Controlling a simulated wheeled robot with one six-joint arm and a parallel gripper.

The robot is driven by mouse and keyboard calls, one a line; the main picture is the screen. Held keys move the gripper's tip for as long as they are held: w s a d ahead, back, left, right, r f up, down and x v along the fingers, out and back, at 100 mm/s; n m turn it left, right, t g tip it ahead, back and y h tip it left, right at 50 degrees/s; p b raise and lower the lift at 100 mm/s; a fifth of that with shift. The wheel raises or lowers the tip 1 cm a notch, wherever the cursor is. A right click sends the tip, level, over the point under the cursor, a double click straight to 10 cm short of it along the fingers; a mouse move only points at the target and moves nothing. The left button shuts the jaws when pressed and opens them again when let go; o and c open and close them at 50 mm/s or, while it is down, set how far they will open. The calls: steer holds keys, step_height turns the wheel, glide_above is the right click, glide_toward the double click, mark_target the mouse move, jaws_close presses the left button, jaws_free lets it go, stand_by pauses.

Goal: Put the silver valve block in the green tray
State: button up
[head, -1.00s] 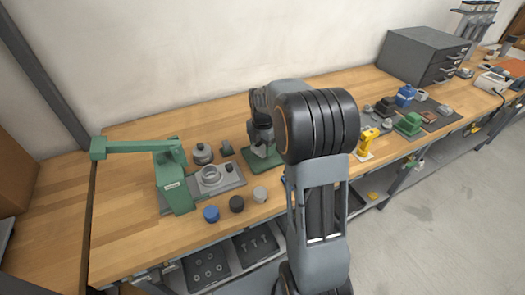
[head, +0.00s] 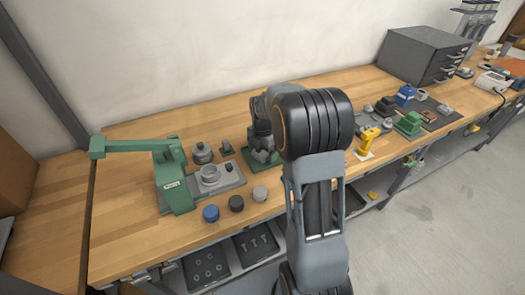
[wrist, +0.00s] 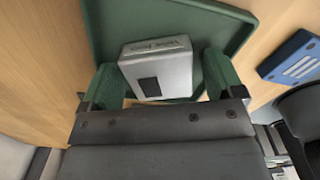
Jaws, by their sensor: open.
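The silver valve block (wrist: 165,72) shows in the wrist view, with lettering on its far edge and a dark square on its near face. It appears to rest on the floor of the green tray (wrist: 105,30), whose raised rim runs around behind it. My gripper (wrist: 165,82) is open, with one green finger on each side of the block. A gap shows between the block and the right finger; contact on the left is unclear. In the head view my gripper (head: 262,150) is low over the bench, and my arm hides much of this spot.
A green press-like fixture (head: 175,180) stands at the left with a grey plate. Blue, black and grey caps (head: 236,203) lie along the front edge. A yellow tool (head: 367,140) and several parts stand to the right. A blue item (wrist: 292,60) is right of the tray.

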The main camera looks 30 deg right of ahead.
step_height(320, 180, up, 11)
steer(key=s+a+m+t, duration=0.1)
steer(key=s+a+m, duration=0.2)
steer(key=s+m, duration=0.3)
steer(key=s+a+f+m+t, duration=0.1)
steer(key=s+a+m, duration=0.3)
steer(key=m, duration=0.5)
steer(key=s+a+m+t, duration=0.1)
steer(key=s+a+m, duration=0.2)
steer(key=s+m, duration=0.4)
steer(key=shift+s+a+f+p, duration=0.2)
steer(key=shift+s+p, duration=0.25)
steer(key=shift+s, duration=0.4)
